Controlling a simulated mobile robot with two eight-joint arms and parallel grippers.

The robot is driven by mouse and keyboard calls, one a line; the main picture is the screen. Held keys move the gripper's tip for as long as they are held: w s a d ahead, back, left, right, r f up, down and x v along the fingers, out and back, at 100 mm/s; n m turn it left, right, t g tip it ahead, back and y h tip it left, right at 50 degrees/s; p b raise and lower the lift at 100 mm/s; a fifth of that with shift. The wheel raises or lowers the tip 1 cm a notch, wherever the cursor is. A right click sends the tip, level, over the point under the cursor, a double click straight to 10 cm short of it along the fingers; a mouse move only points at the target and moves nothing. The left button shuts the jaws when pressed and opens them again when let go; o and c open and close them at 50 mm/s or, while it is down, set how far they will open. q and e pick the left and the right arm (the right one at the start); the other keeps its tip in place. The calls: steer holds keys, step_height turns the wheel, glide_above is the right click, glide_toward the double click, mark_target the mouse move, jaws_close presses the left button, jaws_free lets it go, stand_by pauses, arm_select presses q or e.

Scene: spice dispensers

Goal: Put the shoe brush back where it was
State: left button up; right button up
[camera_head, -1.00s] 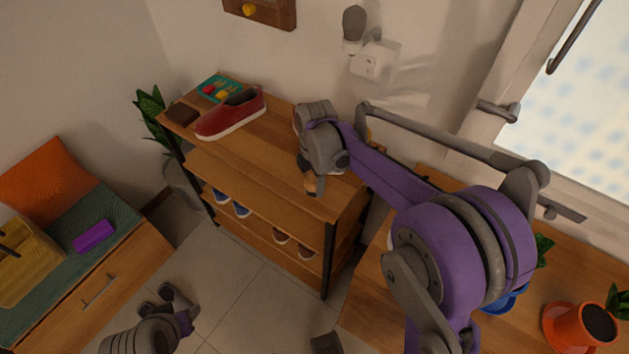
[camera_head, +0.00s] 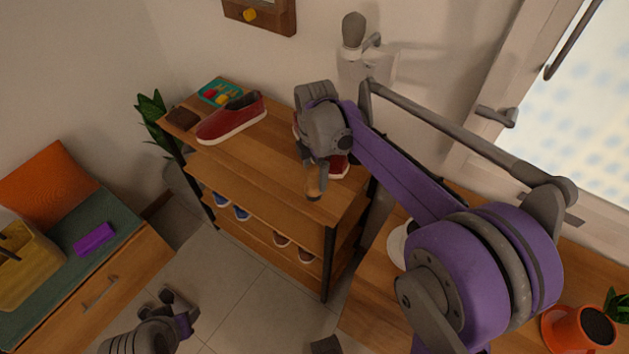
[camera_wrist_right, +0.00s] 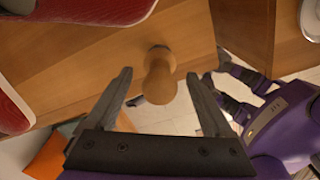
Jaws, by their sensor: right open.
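The shoe brush (camera_head: 314,182) shows as a light wooden, rounded handle at the front edge of the shoe rack's top. In the right wrist view its handle (camera_wrist_right: 158,78) lies between my spread fingers, with a gap on both sides. Its lower part is hidden. My right gripper (camera_head: 309,167) is open over the brush; in the wrist view its fingertips (camera_wrist_right: 158,82) stand apart on either side of the handle. My left gripper (camera_head: 163,300) hangs low over the floor, away from the rack, its fingers apart and empty.
The wooden rack (camera_head: 270,155) carries a red shoe (camera_head: 232,118) at left and another red shoe (camera_head: 340,165) partly behind my right gripper. A colourful tray (camera_head: 220,92) stands at the back. A bench (camera_head: 110,290) with a purple block (camera_head: 95,239) is at left.

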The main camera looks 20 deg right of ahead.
step_height(320, 180, up, 6)
steer(key=shift+f, duration=0.25)
steer(key=shift+s+r, duration=0.15)
steer(key=shift+r, duration=0.05)
steer(key=s+f+m+t, duration=0.2)
steer(key=s+f+m, duration=0.2)
steer(key=s+m, duration=0.5)
steer(key=s+a+f+m+t, duration=0.1)
steer(key=s+f+m+t, duration=0.2)
steer(key=s+m, duration=0.7)
steer(key=shift+s+a+f+m, duration=0.3)
steer(key=shift+s+f, duration=0.5)
steer(key=shift+s, duration=0.4)
